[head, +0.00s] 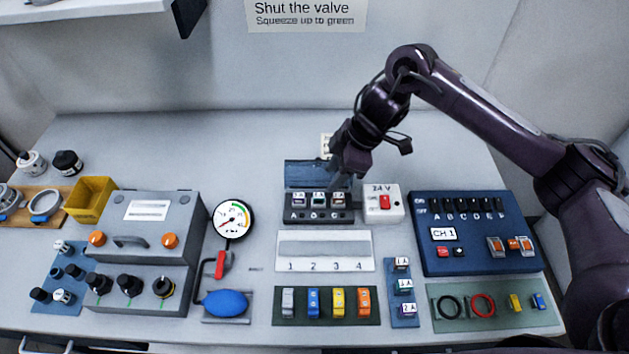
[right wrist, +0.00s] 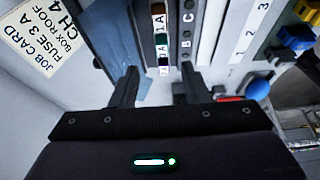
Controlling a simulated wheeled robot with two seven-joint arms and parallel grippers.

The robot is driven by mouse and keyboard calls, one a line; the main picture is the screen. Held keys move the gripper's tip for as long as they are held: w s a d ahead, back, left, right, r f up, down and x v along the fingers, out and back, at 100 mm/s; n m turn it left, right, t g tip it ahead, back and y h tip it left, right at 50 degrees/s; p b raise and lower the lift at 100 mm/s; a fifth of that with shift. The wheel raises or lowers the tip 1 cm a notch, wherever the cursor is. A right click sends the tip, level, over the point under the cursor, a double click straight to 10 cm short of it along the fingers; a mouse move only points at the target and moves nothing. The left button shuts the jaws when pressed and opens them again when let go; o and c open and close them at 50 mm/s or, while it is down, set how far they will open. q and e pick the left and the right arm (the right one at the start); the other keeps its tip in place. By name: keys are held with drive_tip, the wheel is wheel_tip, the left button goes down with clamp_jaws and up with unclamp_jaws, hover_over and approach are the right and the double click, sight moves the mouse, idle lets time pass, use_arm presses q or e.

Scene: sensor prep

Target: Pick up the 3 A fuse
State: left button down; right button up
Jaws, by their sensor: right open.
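The fuse box (head: 318,217) stands at mid-table with its lid raised and three labelled fuses above letters A, B and C. Its middle fuse (head: 319,199) looks green; the ratings there are too small to read surely. A blue strip (head: 403,321) in front holds three more fuses. Its top one reads 1 A and its bottom one 2 A; the middle one (head: 405,285) is hard to read. I cannot tell which is 3 A. My right gripper (head: 343,177) is open and empty above the box's back right; its fingers show in the right wrist view (right wrist: 157,84). My left gripper is out of view.
A white 24 V switch box (head: 394,203) stands close right of the fuse box, and a blue breaker panel (head: 462,262) lies farther right. A numbered white rack (head: 324,265) lies in front. A job card (right wrist: 38,38) shows in the right wrist view.

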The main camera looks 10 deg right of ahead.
sight(319, 195)
drive_tip(key=shift+x, duration=1.05)
drive_tip(key=shift+s+a+f, duration=0.15)
drive_tip(key=shift+a+f, duration=0.05)
drive_tip(key=shift+f, duration=0.15)
drive_tip(key=p+x, duration=0.1)
drive_tip(key=x, duration=0.2)
drive_tip(key=shift+a+f, duration=0.2)
drive_tip(key=shift+f, duration=0.1)
drive_tip(key=shift+a+f, duration=0.15)
drive_tip(key=shift+f, duration=0.3)
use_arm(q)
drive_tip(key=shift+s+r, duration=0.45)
use_arm(e)
clamp_jaws()
